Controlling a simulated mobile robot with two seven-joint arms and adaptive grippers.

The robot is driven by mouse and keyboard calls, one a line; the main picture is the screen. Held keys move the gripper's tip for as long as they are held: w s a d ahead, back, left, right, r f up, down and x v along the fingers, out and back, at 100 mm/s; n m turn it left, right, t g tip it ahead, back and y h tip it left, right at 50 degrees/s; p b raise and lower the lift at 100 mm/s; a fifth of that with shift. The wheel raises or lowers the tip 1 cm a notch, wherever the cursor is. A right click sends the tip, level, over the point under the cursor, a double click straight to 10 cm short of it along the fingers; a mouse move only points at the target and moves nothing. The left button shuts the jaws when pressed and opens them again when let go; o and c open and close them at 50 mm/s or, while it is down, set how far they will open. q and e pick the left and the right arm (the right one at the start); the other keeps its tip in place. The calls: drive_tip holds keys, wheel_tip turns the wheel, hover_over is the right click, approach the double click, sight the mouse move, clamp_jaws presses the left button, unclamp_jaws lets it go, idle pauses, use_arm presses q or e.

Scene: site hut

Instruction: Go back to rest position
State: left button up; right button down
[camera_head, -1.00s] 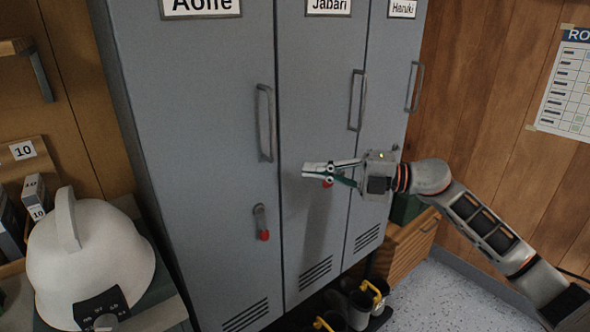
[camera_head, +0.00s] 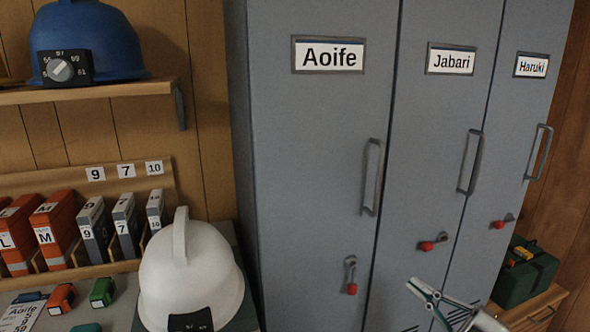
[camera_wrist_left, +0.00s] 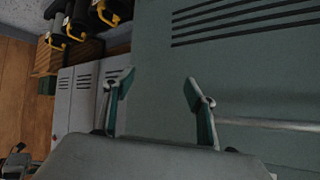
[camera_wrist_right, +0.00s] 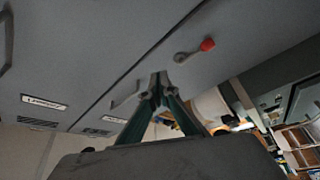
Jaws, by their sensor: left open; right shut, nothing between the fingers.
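My right gripper (camera_head: 436,300) is at the lower right of the head view, in front of the grey lockers, its fingers shut and empty. In the right wrist view its fingertips (camera_wrist_right: 160,82) meet, with a red-tipped latch (camera_wrist_right: 207,45) beyond them. My left gripper (camera_wrist_left: 158,84) shows only in the left wrist view. It is open and empty, with a grey vented panel behind it. The locker doors Aoife (camera_head: 310,150), Jabari (camera_head: 425,150) and Haruki (camera_head: 513,150) look shut. Aoife's latch (camera_head: 351,288) hangs down; Jabari's latch (camera_head: 427,246) lies sideways.
A white helmet (camera_head: 190,275) stands left of the lockers, near a rack of orange and grey units (camera_head: 90,235). A blue helmet (camera_head: 90,40) sits on a shelf (camera_head: 120,90). A green case (camera_head: 525,272) is on a wooden bench (camera_head: 540,303) at right.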

drive_tip(key=s+a+f+m+h, duration=0.1)
drive_tip(key=s+f+m+h, duration=0.25)
drive_tip(key=f, duration=0.35)
drive_tip(key=s+a+f+m+h+p, duration=0.1)
drive_tip(key=s+f+m+h, duration=0.3)
drive_tip(key=f, duration=0.3)
drive_tip(key=s+a+f+m+h, duration=0.1)
drive_tip(key=s+f+m+h, duration=0.15)
drive_tip(key=f+m, duration=0.35)
drive_tip(key=s+a+f+m+g, duration=0.1)
drive_tip(key=s+a+f+g, duration=0.1)
drive_tip(key=s+f, duration=0.4)
drive_tip(key=s+a+f+m+g, duration=0.1)
drive_tip(key=s+a+f+g, duration=0.1)
drive_tip(key=s+f, duration=0.4)
drive_tip(key=shift+s+a+g+h+p, duration=0.25)
drive_tip(key=shift+s+g, duration=0.45)
drive_tip(key=shift+s, duration=0.4)
